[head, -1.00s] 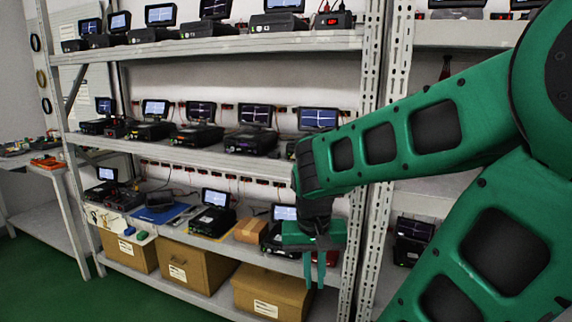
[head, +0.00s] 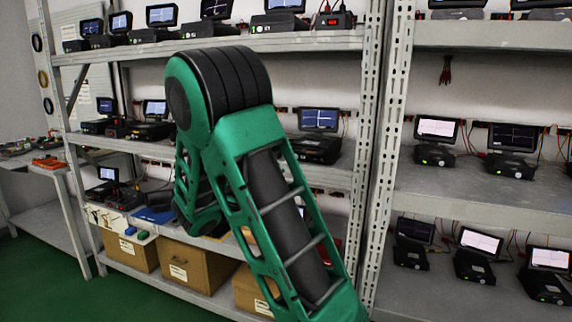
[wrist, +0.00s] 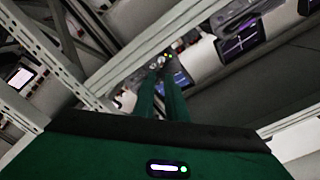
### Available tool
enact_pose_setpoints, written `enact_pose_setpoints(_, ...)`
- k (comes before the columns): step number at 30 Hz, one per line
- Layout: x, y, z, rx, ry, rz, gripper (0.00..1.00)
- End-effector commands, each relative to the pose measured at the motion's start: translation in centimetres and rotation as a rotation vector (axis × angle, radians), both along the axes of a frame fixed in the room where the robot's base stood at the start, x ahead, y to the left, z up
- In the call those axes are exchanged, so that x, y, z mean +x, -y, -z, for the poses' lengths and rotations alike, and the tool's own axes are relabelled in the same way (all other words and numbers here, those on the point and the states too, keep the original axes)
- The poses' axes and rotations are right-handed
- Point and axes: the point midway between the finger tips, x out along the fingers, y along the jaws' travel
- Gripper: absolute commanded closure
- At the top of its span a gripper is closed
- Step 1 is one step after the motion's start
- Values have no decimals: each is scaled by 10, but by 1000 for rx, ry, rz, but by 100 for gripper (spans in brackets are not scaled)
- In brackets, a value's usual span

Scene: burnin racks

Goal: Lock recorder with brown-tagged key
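Several recorders with small screens stand on the racks, such as one on the middle shelf (head: 319,135) and one at the lower left (head: 108,180). I cannot tell which one the task means. I cannot make out a brown-tagged key. My gripper is hidden behind my arm in the head view. In the wrist view my gripper (wrist: 160,76) has its two green fingers apart, with nothing clearly between them.
Cardboard boxes (head: 188,266) fill the bottom of the left rack. A perforated upright (head: 373,150) divides the two racks. A side table (head: 45,168) with an orange item stands at the far left. The green floor (head: 50,280) in front is clear.

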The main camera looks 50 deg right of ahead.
Motion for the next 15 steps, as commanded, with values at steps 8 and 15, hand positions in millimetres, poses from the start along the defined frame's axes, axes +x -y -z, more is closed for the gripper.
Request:
enact_pose_setpoints(8, 11, 28, -2, -8, 13, -2, 88)
enact_pose_setpoints(15, 25, 69, -2, -7, 13, -1, 88)
